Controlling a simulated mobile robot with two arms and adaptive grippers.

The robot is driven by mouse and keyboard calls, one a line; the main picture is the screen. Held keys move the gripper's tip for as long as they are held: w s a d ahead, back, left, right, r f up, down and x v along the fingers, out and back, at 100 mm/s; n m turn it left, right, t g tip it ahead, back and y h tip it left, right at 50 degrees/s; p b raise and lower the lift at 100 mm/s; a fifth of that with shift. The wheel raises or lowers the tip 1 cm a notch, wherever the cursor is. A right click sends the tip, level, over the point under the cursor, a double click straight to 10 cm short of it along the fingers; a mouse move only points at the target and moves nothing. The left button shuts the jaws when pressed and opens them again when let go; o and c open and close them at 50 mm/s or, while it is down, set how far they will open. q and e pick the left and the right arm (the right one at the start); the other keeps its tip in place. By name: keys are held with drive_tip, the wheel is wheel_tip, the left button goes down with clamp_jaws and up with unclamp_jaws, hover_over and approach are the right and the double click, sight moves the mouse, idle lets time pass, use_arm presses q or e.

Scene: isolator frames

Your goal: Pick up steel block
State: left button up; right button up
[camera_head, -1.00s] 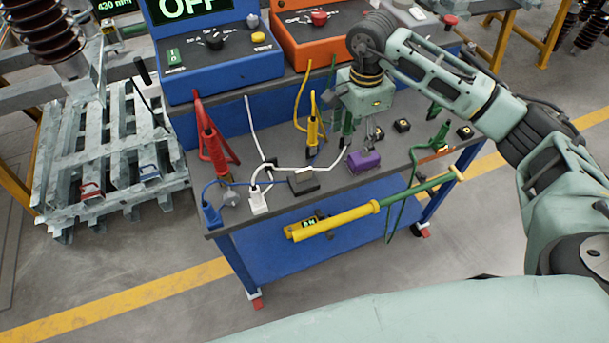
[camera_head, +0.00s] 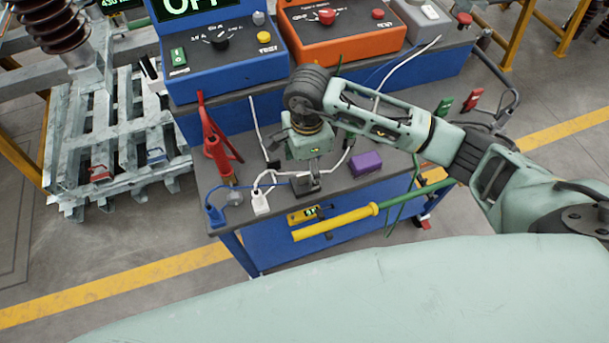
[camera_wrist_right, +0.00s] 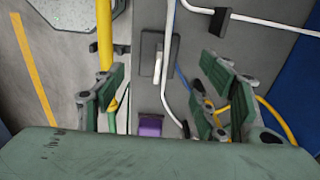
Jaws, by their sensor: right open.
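A small dark grey block, which looks like the steel block (camera_head: 305,187), lies on the grey bench top near its front edge, close to the cables. In the right wrist view the block (camera_wrist_right: 146,68) lies between the finger lines, toward the top, with a pale strip over it. My right gripper (camera_head: 314,171) points down just above the block and partly hides it in the head view. In the wrist view its fingers (camera_wrist_right: 162,88) are wide apart with nothing held between them. My left gripper is not in view.
A purple block (camera_head: 366,162) lies right of the gripper. White and blue cables run close to the block. A red clamp (camera_head: 217,150) stands to the left. A yellow-handled rod (camera_head: 335,222) lies along the front side. Blue (camera_head: 228,66) and orange (camera_head: 345,32) test units stand behind.

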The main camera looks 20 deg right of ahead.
sight(305, 182)
drive_tip(key=shift+s+f, duration=0.3)
drive_tip(key=shift+f, duration=0.15)
drive_tip(key=shift+s+a+f+p, duration=0.1)
drive_tip(key=shift+a+f+p, duration=0.15)
drive_tip(key=shift+f+p, duration=0.75)
drive_tip(key=f, duration=0.2)
drive_tip(key=shift+w+f, duration=0.2)
drive_tip(key=shift+f, duration=0.4)
drive_tip(key=shift+c, duration=1.1)
clamp_jaws()
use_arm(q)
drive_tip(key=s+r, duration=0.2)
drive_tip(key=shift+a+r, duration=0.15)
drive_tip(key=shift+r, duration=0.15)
use_arm(e)
drive_tip(key=shift+w, duration=0.1)
